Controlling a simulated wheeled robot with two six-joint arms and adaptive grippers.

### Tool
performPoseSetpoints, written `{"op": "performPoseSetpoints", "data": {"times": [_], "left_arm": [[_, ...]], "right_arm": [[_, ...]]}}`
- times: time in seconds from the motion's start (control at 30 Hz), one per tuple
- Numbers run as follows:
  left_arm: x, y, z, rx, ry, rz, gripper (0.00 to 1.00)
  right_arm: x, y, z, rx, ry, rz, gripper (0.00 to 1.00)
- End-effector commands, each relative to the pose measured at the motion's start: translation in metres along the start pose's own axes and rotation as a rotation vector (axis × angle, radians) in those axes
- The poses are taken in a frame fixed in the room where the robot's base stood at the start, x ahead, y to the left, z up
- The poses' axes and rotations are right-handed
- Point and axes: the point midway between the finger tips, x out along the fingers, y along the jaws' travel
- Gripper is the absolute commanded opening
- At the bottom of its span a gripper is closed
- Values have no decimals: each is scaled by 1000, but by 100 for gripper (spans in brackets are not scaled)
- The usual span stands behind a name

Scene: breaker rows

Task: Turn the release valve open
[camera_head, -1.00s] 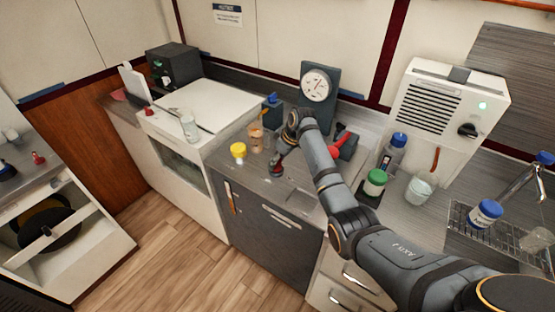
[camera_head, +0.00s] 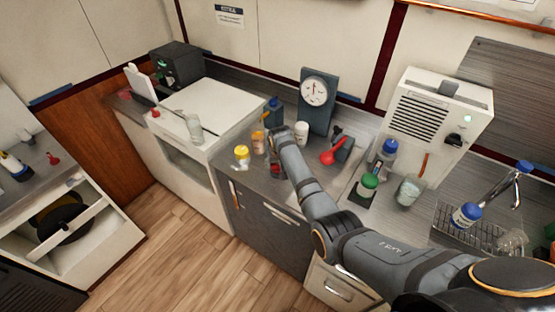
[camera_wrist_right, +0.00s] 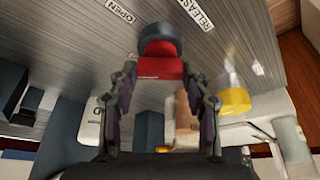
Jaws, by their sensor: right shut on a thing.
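The release valve (camera_wrist_right: 160,62) shows in the right wrist view as a red grip with a dark round part at its top. White labels reading OPEN (camera_wrist_right: 118,12) and RELEASE (camera_wrist_right: 196,12) lie on the grey surface near it. My right gripper (camera_wrist_right: 160,82) is shut on the valve, with a finger on each side of the red part. In the head view my right gripper (camera_head: 276,165) is low at the counter, and a small red part of the valve (camera_head: 276,171) shows there. My left gripper is not in view.
A yellow-lidded jar (camera_head: 241,153) and an amber container (camera_head: 258,142) stand left of the gripper. A round gauge (camera_head: 314,91) stands behind.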

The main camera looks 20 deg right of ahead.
Motion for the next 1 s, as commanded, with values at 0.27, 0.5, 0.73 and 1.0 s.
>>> {"op": "performPoseSetpoints", "data": {"times": [0.27,0.5,0.73,1.0], "left_arm": [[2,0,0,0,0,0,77],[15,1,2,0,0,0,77],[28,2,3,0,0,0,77],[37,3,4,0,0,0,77]], "right_arm": [[2,-3,0,240,0,99,17],[3,-4,0,434,0,180,17],[4,-4,0,578,0,240,17],[2,-4,-1,674,0,279,17]]}}
